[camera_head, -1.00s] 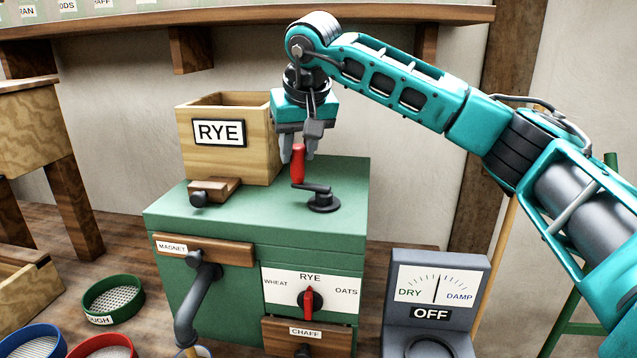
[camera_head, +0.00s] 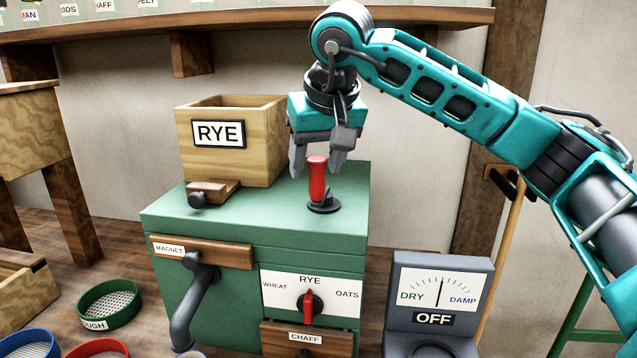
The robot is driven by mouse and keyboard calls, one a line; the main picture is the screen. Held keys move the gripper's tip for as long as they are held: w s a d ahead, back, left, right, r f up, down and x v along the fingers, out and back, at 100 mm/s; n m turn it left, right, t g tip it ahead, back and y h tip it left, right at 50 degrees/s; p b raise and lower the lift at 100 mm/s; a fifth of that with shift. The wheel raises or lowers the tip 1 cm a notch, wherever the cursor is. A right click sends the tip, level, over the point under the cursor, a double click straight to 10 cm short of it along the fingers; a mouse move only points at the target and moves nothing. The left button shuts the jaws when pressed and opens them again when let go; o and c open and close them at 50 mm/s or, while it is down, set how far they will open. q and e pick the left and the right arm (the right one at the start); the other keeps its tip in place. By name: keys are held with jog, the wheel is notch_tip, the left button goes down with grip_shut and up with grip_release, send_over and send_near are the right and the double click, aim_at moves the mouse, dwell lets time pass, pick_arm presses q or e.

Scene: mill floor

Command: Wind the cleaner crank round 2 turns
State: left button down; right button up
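The crank with a red handle (camera_head: 317,180) stands on the top of the green cleaner (camera_head: 250,210). Its handle is upright over the dark hub, on the side toward me, and largely hides the crank arm. My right gripper (camera_head: 318,168) points down from above, with one grey finger on each side of the upper part of the handle, and appears shut on it. Contact at the fingertips is hard to make out. My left gripper is not in view.
A wooden RYE box (camera_head: 262,145) stands left of the crank on the cleaner. The front has a MAGNET drawer (camera_head: 215,254), a red selector knob (camera_head: 311,303) and a CHAFF drawer (camera_head: 290,337). A grey meter (camera_head: 434,340) reading OFF stands at right. Sieves (camera_head: 106,303) lie at left.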

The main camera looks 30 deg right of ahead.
jog(key=shift+o, duration=0.5)
notch_tip(320, 180, up, 3)
jog(key=p, duration=0.2)
jog(key=shift+p, duration=0.4)
jog(key=shift+r, duration=3)
